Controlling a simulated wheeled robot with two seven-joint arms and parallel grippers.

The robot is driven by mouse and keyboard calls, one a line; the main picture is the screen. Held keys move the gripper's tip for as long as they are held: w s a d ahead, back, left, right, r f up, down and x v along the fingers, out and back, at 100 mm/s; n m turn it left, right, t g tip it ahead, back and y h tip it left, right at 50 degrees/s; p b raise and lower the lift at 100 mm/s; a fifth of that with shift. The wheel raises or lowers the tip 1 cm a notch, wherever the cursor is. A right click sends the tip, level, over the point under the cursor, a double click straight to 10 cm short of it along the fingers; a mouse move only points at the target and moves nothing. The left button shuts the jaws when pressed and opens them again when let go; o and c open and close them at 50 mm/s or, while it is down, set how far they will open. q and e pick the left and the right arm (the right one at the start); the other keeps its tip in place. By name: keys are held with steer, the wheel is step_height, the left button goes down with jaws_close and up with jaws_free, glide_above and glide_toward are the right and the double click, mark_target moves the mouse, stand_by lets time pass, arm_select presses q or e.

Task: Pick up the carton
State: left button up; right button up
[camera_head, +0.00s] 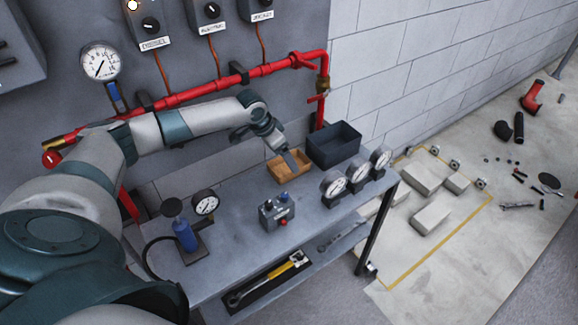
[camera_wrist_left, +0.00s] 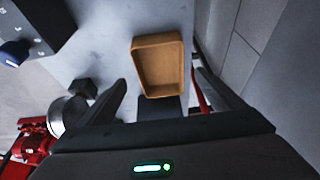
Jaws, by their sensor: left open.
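The carton is a small open brown box (camera_head: 284,171) on the grey bench, beside a dark bin. In the left wrist view the carton (camera_wrist_left: 140,68) lies ahead of the jaws, its open side facing the camera. My left gripper (camera_head: 288,158) reaches in from the left and hangs at the carton, covering part of it. Its two dark fingers (camera_wrist_left: 160,82) are spread, one toward each side of the carton, with nothing held. I cannot tell whether a finger touches it. My right gripper is not in view.
The dark bin (camera_head: 334,146) stands right of the carton. Gauges (camera_head: 358,173) stand in front of the bin, and a control box (camera_head: 277,212) stands nearer. A red pipe (camera_head: 200,92) runs along the wall behind. The bench between control box and carton is clear.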

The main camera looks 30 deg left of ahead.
mark_target(289, 170)
arm_select(q)
steer(key=shift+w+f, duration=0.15)
steer(key=shift+f, duration=0.2)
steer(key=shift+w+d+f+p, duration=0.15)
steer(key=shift+w+f+p, duration=0.15)
steer(key=shift+f+p, duration=0.1)
steer(key=shift+p+x, duration=0.65)
steer(key=shift+x, duration=1.45)
steer(key=shift+w, duration=0.15)
steer(key=shift+r, duration=0.1)
steer(key=c, duration=1.3)
